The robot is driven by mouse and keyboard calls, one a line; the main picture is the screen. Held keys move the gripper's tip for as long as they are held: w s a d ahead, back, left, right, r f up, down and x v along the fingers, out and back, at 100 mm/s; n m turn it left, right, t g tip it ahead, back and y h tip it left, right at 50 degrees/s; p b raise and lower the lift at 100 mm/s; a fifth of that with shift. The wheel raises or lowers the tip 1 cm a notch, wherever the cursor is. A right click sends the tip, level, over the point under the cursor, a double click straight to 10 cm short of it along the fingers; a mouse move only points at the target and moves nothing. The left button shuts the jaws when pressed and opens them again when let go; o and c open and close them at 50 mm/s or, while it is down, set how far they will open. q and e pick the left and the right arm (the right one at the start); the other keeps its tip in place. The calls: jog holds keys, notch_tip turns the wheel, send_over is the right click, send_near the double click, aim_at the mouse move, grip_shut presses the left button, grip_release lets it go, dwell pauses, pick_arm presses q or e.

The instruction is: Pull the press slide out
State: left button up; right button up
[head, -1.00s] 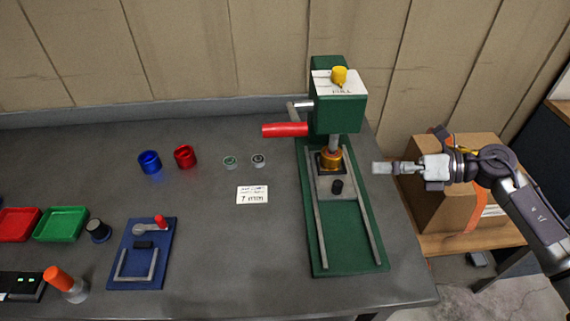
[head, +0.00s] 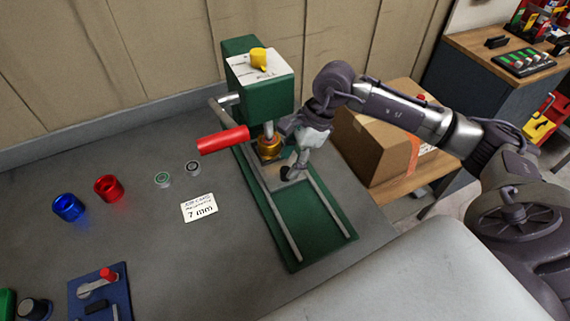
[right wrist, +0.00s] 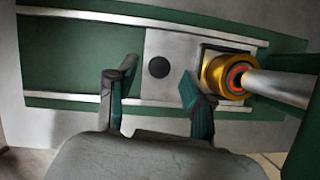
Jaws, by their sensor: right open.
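The press slide (right wrist: 178,42) is a grey metal plate with a round black knob (right wrist: 158,67), lying between the two rails of the green press. At its inner end sits a gold ring-shaped part (right wrist: 218,76), right under the press ram (right wrist: 278,88). My right gripper (right wrist: 157,78) is open, with one finger on each side of the knob in the right wrist view; whether they touch it I cannot tell. In the head view the right gripper (head: 294,170) reaches down over the slide and partly hides it. My left gripper is not in view.
The press head (head: 262,92) carries a red lever handle (head: 223,140) on its left. The green base and rails (head: 318,208) in front of the slide are clear. A cardboard box (head: 375,140) stands right of the press.

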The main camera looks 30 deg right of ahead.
aim_at(286, 169)
jog(key=shift+x, duration=1.65)
grip_shut()
